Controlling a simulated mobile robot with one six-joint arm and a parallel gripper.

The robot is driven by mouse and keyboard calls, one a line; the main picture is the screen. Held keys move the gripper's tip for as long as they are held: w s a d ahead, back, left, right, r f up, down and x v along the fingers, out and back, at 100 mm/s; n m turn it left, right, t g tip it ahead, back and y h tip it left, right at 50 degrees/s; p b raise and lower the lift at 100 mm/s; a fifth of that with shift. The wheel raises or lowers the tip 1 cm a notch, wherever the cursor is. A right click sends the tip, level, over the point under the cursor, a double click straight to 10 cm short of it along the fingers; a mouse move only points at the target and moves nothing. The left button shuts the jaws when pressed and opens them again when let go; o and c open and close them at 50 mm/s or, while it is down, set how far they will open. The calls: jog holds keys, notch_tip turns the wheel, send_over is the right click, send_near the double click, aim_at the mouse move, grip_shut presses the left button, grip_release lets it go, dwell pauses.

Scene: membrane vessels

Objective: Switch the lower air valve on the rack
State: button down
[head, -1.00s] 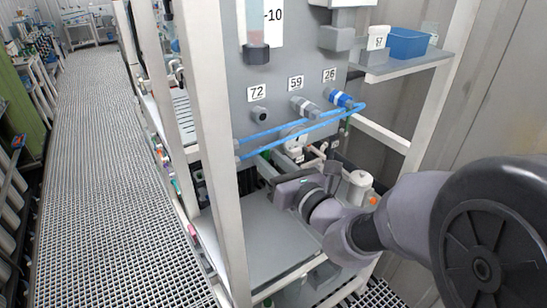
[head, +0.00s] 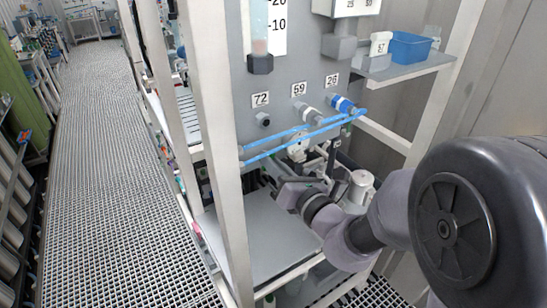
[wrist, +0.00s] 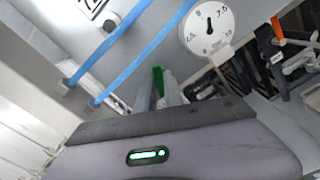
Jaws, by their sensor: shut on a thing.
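In the wrist view a green valve lever (wrist: 158,79) stands up between the two grey fingers of my gripper (wrist: 160,92). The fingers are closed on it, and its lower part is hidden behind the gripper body. In the head view my gripper (head: 272,172) reaches into the rack below the two blue air hoses (head: 300,138). The lever cannot be made out clearly there. A round white dial (wrist: 208,31) is just right of and above the lever in the wrist view.
The grey panel (head: 284,72) carries fittings labelled 72, 59 and 26 above the hoses. A white rack post (head: 216,130) stands left of my gripper. A grey shelf (head: 265,235) lies below it. A blue bin (head: 410,47) is on the upper right shelf. The grated walkway is clear.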

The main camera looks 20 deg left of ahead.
jog(key=shift+m+p, duration=5.8)
jog(key=shift+m, duration=0.4)
jog(key=shift+f, duration=0.1)
jog(key=c, duration=1.5)
grip_release()
jog(key=shift+w, duration=0.1)
jog(key=shift+o, duration=0.2)
jog(key=shift+d, duration=0.1)
